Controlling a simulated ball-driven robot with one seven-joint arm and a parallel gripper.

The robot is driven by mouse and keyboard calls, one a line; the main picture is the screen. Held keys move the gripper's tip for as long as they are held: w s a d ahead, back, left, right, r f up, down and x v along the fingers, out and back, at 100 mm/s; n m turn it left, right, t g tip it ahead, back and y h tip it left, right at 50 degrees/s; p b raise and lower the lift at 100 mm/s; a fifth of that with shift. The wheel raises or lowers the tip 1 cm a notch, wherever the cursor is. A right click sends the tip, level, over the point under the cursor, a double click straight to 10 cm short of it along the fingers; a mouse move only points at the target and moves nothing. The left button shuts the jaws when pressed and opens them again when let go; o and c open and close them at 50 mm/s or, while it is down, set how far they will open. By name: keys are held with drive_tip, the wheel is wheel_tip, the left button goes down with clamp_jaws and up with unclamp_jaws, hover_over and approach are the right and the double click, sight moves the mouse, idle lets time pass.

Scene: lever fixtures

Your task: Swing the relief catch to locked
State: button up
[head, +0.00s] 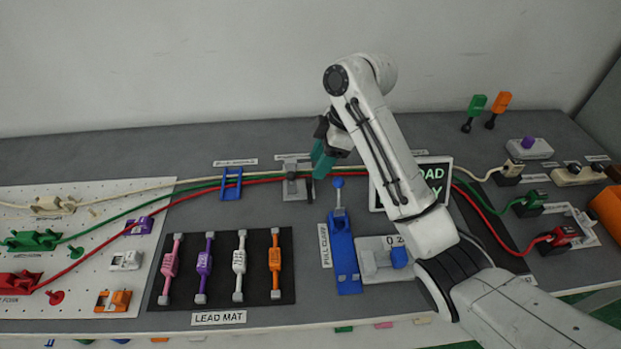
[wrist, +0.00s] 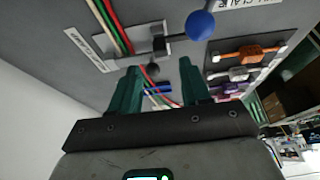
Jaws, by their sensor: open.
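The fixture I take to be the relief catch (head: 297,184) is a small grey plate with a dark lever and knob. It sits along the back of the bench, where the white, green and red leads run; its label is too small to read. In the wrist view the catch's plate (wrist: 150,36) is just beyond my fingers, with a dark ball-ended part. My gripper (head: 322,160) has teal fingers and is just right of and above the catch in the head view. In the wrist view my gripper (wrist: 160,72) is open, with nothing held between the fingers.
A blue pull clamp (head: 343,240) with a blue ball knob (wrist: 200,24) stands close by. A blue lead guide (head: 231,184) is left of the catch. The lead mat (head: 205,293) holds several coloured leads. My arm covers part of a sign (head: 438,172).

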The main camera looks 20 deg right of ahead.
sight(309, 180)
drive_tip(key=shift+x, duration=2.65)
drive_tip(key=shift+c, duration=0.3)
clamp_jaws()
